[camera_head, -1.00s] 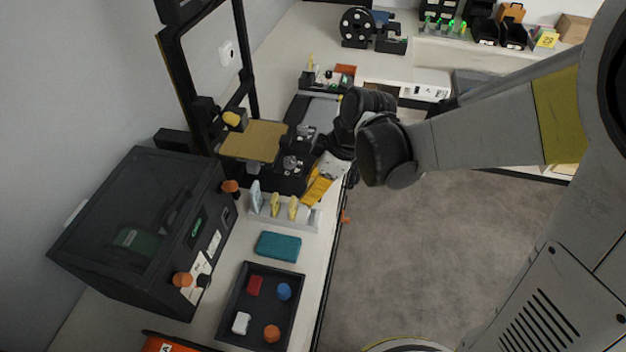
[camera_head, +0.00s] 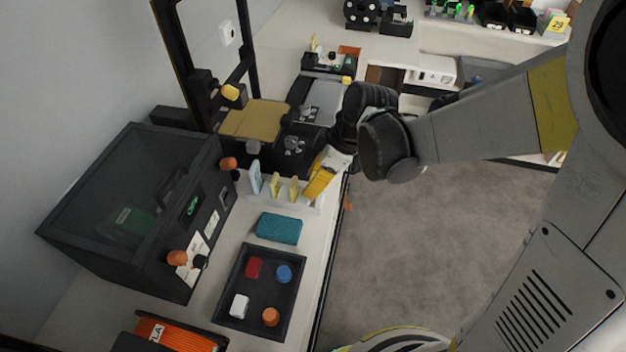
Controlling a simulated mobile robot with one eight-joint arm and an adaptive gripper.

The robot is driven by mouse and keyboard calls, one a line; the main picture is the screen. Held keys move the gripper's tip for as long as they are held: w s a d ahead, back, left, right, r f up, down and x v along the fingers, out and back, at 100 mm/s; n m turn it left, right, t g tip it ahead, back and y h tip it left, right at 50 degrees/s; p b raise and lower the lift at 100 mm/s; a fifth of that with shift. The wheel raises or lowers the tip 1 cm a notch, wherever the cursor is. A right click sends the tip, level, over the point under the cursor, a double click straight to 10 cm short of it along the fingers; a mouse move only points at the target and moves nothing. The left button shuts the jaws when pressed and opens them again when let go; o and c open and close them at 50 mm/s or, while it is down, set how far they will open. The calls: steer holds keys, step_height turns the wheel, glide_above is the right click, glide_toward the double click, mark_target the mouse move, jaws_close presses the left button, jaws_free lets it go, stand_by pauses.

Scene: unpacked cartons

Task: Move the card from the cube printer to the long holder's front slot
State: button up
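The cube printer (camera_head: 145,190) is a dark enclosed box with a clear lid at the left of the bench. A green object (camera_head: 133,220) shows dimly inside it; I cannot tell whether it is the card. The long holder (camera_head: 308,205) is a pale slotted rack near the bench edge. It carries a pale blue upright piece (camera_head: 255,177) and two yellow ones (camera_head: 274,185). Contact, finger opening and anything held cannot be made out.
A teal block (camera_head: 279,228) lies in front of the holder. A black tray (camera_head: 232,300) holds red, blue, white and orange pieces. An open-frame printer with a tan bed (camera_head: 254,120) stands behind. An orange box (camera_head: 175,335) is at the front. Floor (camera_head: 420,250) is clear at right.

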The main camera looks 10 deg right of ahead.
steer(key=shift+f+b, duration=1.2)
steer(key=shift+f, duration=0.25)
steer(key=shift+f, duration=0.1)
steer(key=o, duration=0.9)
steer(key=v, duration=1.2)
steer(key=s+d+m+t+h, duration=0.1)
steer(key=s+d+m, duration=0.2)
steer(key=m, duration=0.1)
steer(key=s+d+r+m+t+h, duration=0.1)
steer(key=s+d+m+t, duration=0.1)
steer(key=s+m, duration=0.1)
steer(key=s+d+m+t+h, duration=0.2)
steer(key=s+d+m, duration=0.1)
steer(key=m, duration=0.3)
steer(key=shift+d+r, duration=0.3)
